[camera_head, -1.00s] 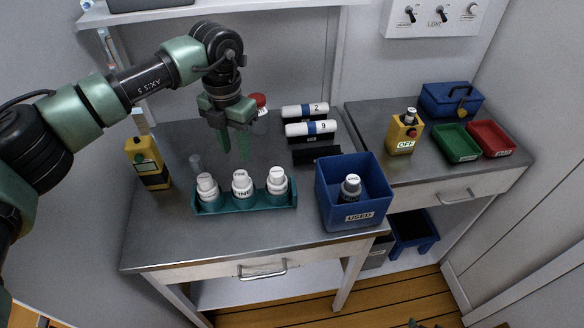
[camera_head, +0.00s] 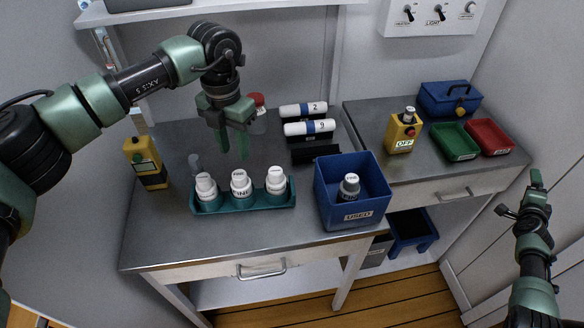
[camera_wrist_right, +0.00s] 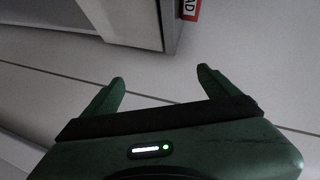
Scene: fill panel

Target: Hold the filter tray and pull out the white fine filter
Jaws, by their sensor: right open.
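The teal filter tray (camera_head: 243,199) stands on the left bench and holds three white-capped filters in a row: a left one (camera_head: 206,186), a middle one (camera_head: 241,183) with FINE lettering, and a right one (camera_head: 276,181). My left gripper (camera_head: 233,147) hangs open and empty above and behind the tray, fingers pointing down, apart from the filters. My right gripper (camera_head: 536,182) is at the far right of the head view, away from both benches. In the right wrist view its fingers (camera_wrist_right: 160,76) are apart with nothing between them.
A blue USED bin (camera_head: 357,209) with a grey filter (camera_head: 349,186) inside stands right of the tray. A yellow device (camera_head: 146,163) is to its left. Two white cylinders (camera_head: 309,128) lie behind. The right bench holds a yellow OFF box (camera_head: 403,132) and green and red trays.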

